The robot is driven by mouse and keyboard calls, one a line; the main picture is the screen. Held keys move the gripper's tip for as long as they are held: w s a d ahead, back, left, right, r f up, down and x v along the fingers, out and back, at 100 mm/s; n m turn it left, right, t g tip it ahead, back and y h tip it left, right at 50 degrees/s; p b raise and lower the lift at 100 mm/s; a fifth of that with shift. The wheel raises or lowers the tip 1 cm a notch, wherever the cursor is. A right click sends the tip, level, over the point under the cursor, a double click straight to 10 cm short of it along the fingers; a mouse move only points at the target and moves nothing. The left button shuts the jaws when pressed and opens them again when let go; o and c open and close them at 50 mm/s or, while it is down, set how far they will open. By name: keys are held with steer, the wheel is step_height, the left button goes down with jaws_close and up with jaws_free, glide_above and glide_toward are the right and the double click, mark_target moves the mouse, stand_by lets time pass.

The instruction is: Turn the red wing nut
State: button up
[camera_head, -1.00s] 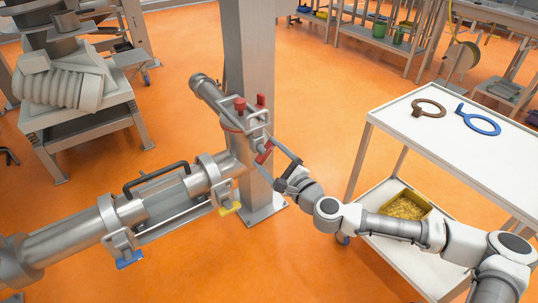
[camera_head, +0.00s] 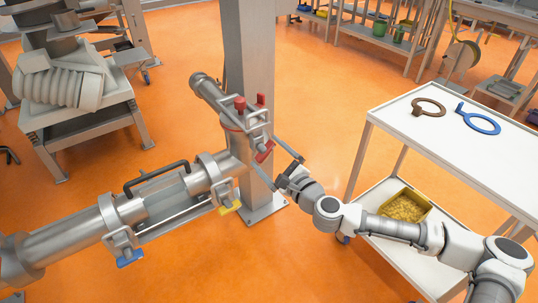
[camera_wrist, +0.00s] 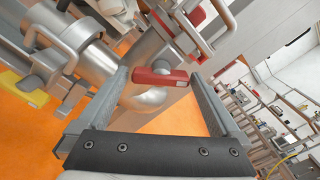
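My gripper (camera_wrist: 158,80) is open, with one finger on each side of the nut. A gap shows at the right finger; the left end is close to the left finger, and contact there cannot be told. In the head view my gripper (camera_head: 263,153) reaches the nut from the lower right.
Other red parts (camera_head: 240,103) stand on top of the pipe fitting. A yellow wing nut (camera_head: 230,208) and a blue one (camera_head: 130,257) are on clamps along the pipe (camera_head: 75,238). A steel column (camera_head: 248,60) stands behind. A white cart (camera_head: 440,135) is at the right.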

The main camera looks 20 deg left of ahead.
steer(key=p+v, duration=0.5)
steer(key=v, duration=1.2)
steer(key=shift+s, duration=0.2)
steer(key=shift+d, duration=0.15)
